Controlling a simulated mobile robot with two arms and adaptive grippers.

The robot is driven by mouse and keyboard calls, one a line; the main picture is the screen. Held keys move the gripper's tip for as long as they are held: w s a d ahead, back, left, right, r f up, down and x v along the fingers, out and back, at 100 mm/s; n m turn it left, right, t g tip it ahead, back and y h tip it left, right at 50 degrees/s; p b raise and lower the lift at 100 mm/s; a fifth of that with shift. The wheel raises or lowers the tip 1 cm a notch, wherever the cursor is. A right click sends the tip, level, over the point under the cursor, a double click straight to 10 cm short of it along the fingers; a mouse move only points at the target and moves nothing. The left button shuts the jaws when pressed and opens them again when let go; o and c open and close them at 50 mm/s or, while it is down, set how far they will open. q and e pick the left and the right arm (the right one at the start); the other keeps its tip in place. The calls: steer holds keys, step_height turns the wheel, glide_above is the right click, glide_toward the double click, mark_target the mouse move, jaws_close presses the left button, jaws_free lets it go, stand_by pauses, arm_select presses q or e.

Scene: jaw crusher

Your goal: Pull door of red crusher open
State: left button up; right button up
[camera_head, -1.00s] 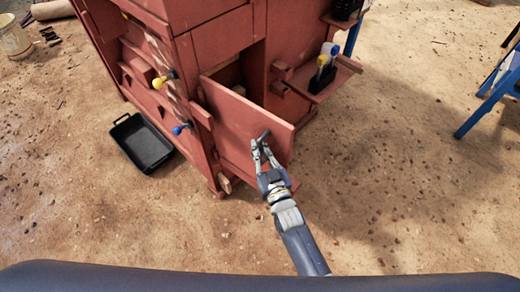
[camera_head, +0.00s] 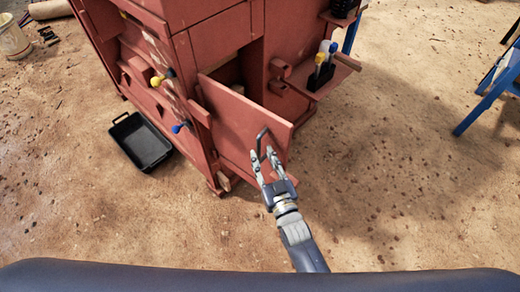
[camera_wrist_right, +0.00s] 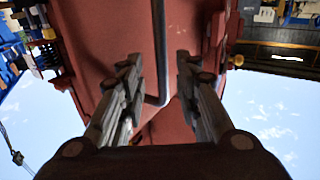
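The red crusher (camera_head: 215,40) stands at the upper middle of the head view. Its red door (camera_head: 228,115) stands partly open, with a gap behind its top edge. A dark bar handle (camera_head: 259,142) is on the door's outer face near its right end; the handle also shows in the right wrist view (camera_wrist_right: 159,40). My right gripper (camera_head: 262,155) is at the handle with its fingers spread. In the right wrist view the handle lies between the open fingers (camera_wrist_right: 160,75), with gaps on both sides. My left gripper is not in view.
A black tray (camera_head: 140,142) lies on the ground left of the crusher. A small red shelf (camera_head: 335,78) with bottle-like items sticks out right of the door. A blue frame (camera_head: 485,105) stands at the far right. Sandy ground in front is clear.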

steer(key=v, duration=0.8)
steer(key=shift+d, duration=0.1)
